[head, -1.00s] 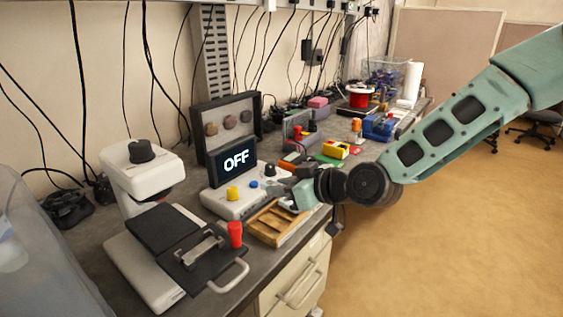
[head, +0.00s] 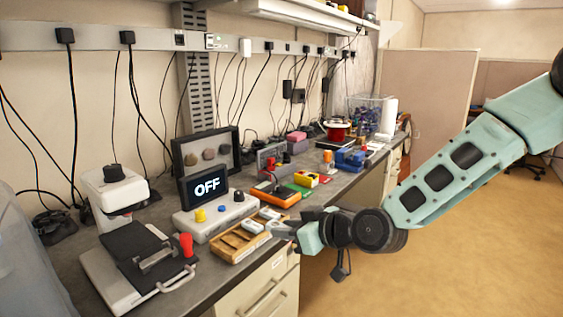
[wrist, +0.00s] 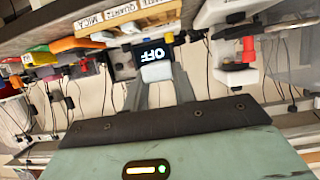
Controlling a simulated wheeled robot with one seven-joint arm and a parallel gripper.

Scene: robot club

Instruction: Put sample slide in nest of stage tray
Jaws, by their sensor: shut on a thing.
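My gripper (head: 277,228) is shut on a small whitish piece, which I take for the sample slide (wrist: 157,72); it shows between the fingertips in the wrist view. In the head view the gripper is at the right end of the wooden tray, by the bench's front edge; the held piece is not clear there. The stage tray (head: 128,243) is a black plate with a metal-edged nest (head: 157,258) and a pale front handle. It lies left of my gripper, apart from it, on the white microscope base.
The wooden tray (head: 226,256) with labelled slots and white pieces lies between gripper and stage tray. A red knob (head: 187,245) stands at the stage tray's right. Behind is a white control box (head: 215,218) with an OFF display (head: 207,186). Open floor lies to the right.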

